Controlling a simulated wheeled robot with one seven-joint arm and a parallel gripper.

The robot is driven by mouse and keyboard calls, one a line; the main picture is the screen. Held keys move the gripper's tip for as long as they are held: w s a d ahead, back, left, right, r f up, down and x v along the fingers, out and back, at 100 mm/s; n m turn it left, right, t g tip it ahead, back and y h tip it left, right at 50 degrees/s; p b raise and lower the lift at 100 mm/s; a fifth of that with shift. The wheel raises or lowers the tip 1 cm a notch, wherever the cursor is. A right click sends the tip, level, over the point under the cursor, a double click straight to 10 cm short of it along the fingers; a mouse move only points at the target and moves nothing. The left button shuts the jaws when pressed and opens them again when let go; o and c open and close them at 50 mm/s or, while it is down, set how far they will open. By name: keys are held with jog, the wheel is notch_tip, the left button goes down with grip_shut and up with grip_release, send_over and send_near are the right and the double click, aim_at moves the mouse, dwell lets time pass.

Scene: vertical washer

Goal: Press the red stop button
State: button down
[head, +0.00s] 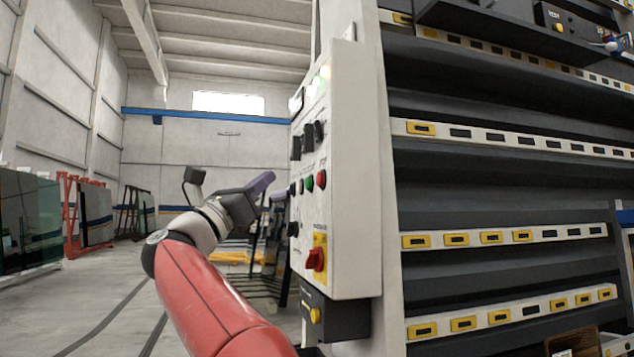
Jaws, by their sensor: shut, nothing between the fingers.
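The red stop button (321,180) is a small round red button on the face of a white control panel (352,180), seen at a steep angle. A green button (309,183) sits just left of it. My gripper (263,182) is shut and empty, with purple fingertips pointing up and right toward the panel. It appears left of the red button, at about the same height in the picture, with a visible gap between them. The exact distance in depth is hard to tell.
A red rotary switch (316,258) on a yellow plate is lower on the panel. Black switches (307,140) are above the buttons. A dark box with a yellow button (334,316) hangs below. The washer's slatted front (500,190) fills the right. Open floor lies left.

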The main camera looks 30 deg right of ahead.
jog(key=s+d+b, duration=0.1)
jog(key=d, duration=0.5)
jog(key=shift+s+d, duration=0.2)
jog(key=shift+s, duration=0.2)
jog(key=shift+b, duration=0.3)
dwell(1.4)
jog(key=shift+s+d, duration=0.1)
jog(key=shift+d, duration=0.3)
jog(key=shift+s+d+b, duration=0.15)
jog(key=shift+d+b, duration=0.3)
jog(key=shift+d, duration=0.1)
dwell(0.6)
jog(key=shift+a, duration=0.1)
jog(key=shift+w+a, duration=0.25)
jog(key=shift+a, duration=0.55)
jog(key=shift+w+a, duration=0.25)
jog(key=shift+a, duration=0.55)
jog(key=shift+w+a, duration=0.2)
jog(key=shift+a, duration=0.65)
jog(key=shift+w+a, duration=0.25)
jog(key=shift+a, duration=0.55)
